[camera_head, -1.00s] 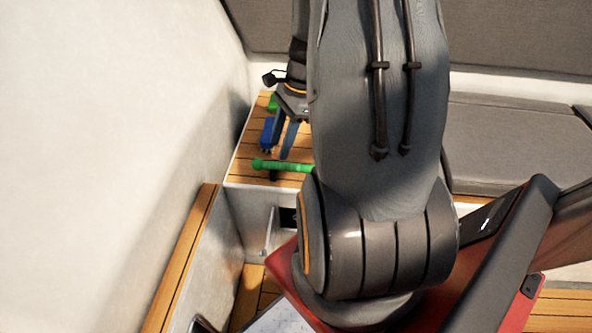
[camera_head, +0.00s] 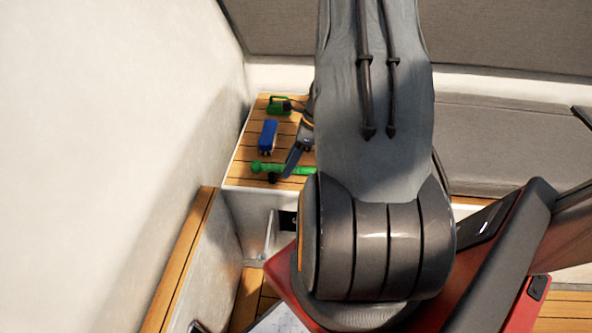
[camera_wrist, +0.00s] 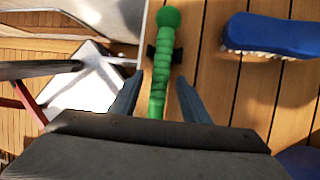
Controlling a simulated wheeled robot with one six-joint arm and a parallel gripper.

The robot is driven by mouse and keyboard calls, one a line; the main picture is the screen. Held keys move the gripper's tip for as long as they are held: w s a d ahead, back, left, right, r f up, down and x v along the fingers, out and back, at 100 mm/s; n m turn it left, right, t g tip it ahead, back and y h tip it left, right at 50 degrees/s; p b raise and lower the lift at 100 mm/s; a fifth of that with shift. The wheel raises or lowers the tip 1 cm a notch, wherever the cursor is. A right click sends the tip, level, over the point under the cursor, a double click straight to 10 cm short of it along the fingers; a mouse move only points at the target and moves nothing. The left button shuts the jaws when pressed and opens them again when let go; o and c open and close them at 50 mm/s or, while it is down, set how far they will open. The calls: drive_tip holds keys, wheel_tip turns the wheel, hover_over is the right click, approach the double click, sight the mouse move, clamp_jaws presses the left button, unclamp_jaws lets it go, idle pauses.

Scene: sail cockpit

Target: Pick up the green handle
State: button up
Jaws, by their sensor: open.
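The green handle (camera_head: 264,168) lies on the slatted wooden bench top near its front edge. In the wrist view the green handle (camera_wrist: 158,90) is a ribbed rod with a round knob at its far end, lying over a small dark support. My gripper (camera_wrist: 160,92) is open, with one finger on each side of the handle's near part; I cannot tell whether they touch it. In the head view my gripper (camera_head: 289,166) is at the handle, and my arm hides the handle's right end.
A blue brush (camera_head: 268,135) lies behind the handle; it also shows in the wrist view (camera_wrist: 272,36). A green object (camera_head: 280,106) sits farther back. A pale wall (camera_head: 120,130) rises at the left. Grey cushions (camera_head: 500,145) are at the right.

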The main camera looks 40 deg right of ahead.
drive_tip(key=shift+a+f, duration=0.15)
drive_tip(key=shift+f, duration=0.2)
drive_tip(key=shift+c, duration=0.3)
clamp_jaws()
